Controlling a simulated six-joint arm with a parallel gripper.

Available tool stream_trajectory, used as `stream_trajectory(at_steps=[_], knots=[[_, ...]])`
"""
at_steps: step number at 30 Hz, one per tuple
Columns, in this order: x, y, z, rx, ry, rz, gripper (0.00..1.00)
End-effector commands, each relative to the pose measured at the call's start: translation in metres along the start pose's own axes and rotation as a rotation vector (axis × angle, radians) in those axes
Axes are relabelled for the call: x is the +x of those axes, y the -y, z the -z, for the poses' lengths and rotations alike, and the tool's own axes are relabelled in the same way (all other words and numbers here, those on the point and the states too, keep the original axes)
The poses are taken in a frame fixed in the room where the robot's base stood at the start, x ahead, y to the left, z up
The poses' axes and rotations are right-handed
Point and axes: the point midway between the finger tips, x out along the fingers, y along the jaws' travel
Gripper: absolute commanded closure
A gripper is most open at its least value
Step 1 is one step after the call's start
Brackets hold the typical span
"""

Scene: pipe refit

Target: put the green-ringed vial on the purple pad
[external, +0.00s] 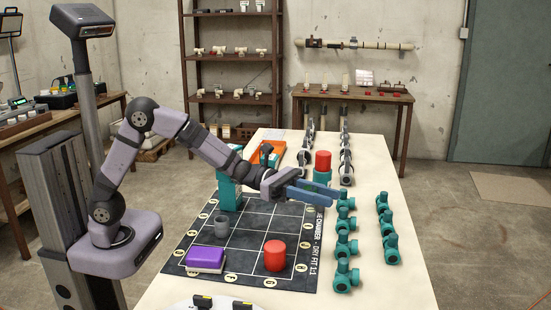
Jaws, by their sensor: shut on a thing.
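A purple pad (206,256) with a pale edge lies at the front left of the dark gridded mat, with nothing on it. My gripper (326,194) has blue fingers and reaches out above the right edge of the mat. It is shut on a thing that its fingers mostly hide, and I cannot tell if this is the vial. I cannot make out the green-ringed vial anywhere else. The purple pad is to the lower left of my gripper, well apart from it.
Another red cylinder (323,160) sits atop a teal piece behind my gripper. Several teal valves (345,275) line the table's right side.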

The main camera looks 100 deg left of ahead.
Motion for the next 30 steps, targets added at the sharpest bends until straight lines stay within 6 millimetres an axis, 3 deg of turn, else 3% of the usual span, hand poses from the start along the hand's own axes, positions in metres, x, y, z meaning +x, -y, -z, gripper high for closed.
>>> stream_trajectory(at_steps=[8,14,19,23,25,30], knots=[[-0.002,-0.002,0.001,0.003,0.002,-0.005,0.97],[-0.012,-0.002,-0.035,0.009,0.007,-0.016,0.97],[-0.034,0.009,-0.077,0.009,0.009,-0.027,0.97],[-0.058,0.035,-0.096,0.009,0.006,0.002,0.97],[-0.073,0.058,-0.101,0.007,0.005,0.043,0.97],[-0.106,0.126,-0.088,-0.002,-0.003,0.225,0.97]])
